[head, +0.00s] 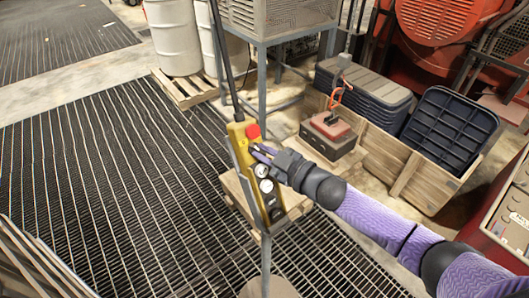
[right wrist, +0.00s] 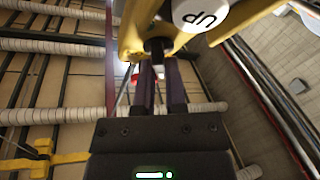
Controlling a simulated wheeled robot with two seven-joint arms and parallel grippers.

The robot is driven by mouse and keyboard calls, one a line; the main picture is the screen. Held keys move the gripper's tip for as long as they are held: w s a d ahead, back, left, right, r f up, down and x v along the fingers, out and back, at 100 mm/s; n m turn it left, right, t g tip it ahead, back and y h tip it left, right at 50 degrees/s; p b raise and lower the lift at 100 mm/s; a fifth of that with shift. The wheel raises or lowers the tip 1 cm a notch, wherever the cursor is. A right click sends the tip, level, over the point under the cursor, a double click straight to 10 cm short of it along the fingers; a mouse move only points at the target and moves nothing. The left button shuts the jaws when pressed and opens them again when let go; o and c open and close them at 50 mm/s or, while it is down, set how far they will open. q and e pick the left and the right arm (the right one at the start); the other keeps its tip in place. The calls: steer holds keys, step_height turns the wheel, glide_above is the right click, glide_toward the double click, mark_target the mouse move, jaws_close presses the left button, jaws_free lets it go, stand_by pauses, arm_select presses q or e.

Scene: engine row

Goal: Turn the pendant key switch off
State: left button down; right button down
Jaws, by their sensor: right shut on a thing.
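The yellow pendant (head: 258,185) hangs on a dark cable in the middle of the head view, with a red button (head: 253,131) at its top and pale round buttons down its face. My right gripper (head: 262,152) reaches it from the right, its fingertips at the upper face just below the red button. In the right wrist view, the fingers (right wrist: 160,82) are shut on the small key of the dark key switch (right wrist: 158,46), beside a white button marked UP (right wrist: 200,12). The fingers mostly hide the key, so its angle cannot be told. My left gripper is out of view.
A post stands behind the pendant. A wooden crate (head: 400,190) with dark blue bins (head: 450,130) and a red-topped box (head: 328,135) are at right. White drums (head: 175,35) stand on a pallet at the back. Grating floor (head: 110,190) at left is clear.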

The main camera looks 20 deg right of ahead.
stand_by(0.3)
steer(key=c, duration=0.7)
jaws_free()
steer(key=b+v, duration=0.1)
steer(key=v, duration=0.9)
